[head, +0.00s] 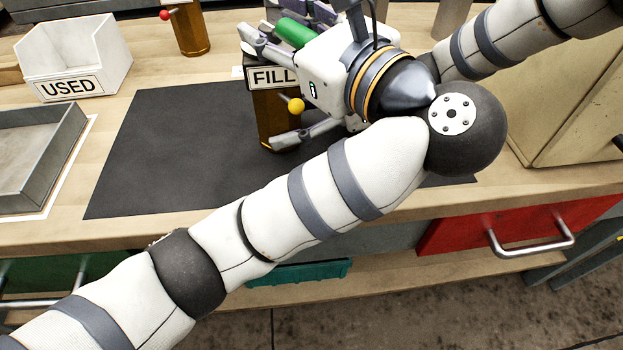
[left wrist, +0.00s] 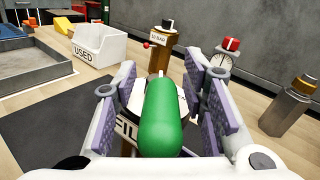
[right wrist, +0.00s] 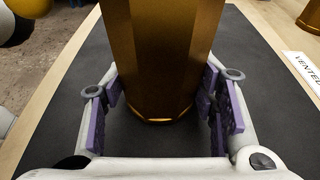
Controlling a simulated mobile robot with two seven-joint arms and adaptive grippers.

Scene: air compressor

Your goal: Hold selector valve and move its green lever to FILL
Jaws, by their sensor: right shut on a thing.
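The selector valve has a brass, many-sided body (head: 277,120) standing on the dark mat, with a FILL plate (head: 268,77) and a yellow ball knob (head: 296,106). My right gripper (head: 275,95) comes from the right, its fingers shut on the brass body; the right wrist view shows the body (right wrist: 165,60) between its pads. The green lever (head: 294,33) is at the valve's top. In the left wrist view, the lever (left wrist: 160,120) lies between the spread fingers of my left gripper (left wrist: 160,68), over the partly hidden FILL plate. Lever contact with the pads is not clear.
A white USED bin (head: 68,60) and grey tray (head: 35,165) stand on the left. Another brass body with a red knob (head: 190,30) is behind. A VENTED label (right wrist: 303,68) lies beside the mat (head: 150,150). My arms crowd the area right of the valve.

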